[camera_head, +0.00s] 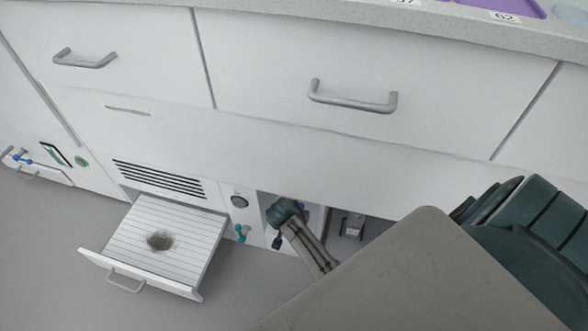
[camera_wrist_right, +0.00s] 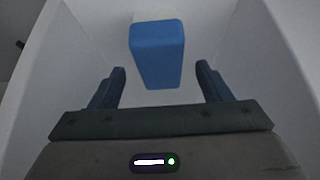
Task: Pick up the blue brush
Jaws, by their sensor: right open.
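A blue block-like piece, which looks like part of the blue brush (camera_wrist_right: 157,52), shows in the right wrist view inside a pale-walled recess. My right gripper (camera_wrist_right: 160,72) is open, with one dark finger on each side of the blue piece's lower end. Gaps show between the piece and both fingers. In the head view my right arm reaches into an opening low in the cabinet front, and its fingers cannot be made out there. A small blue patch (camera_head: 301,205) shows beside the wrist. My left gripper is not in view.
An open ribbed drawer (camera_head: 190,232) with a dark patch (camera_head: 160,240) juts out left of the opening. A teal handle (camera_head: 241,232) and a round knob (camera_head: 239,201) sit between them. Another compartment holds a small grey item (camera_head: 352,226). White drawers with a bar handle (camera_head: 352,100) are above.

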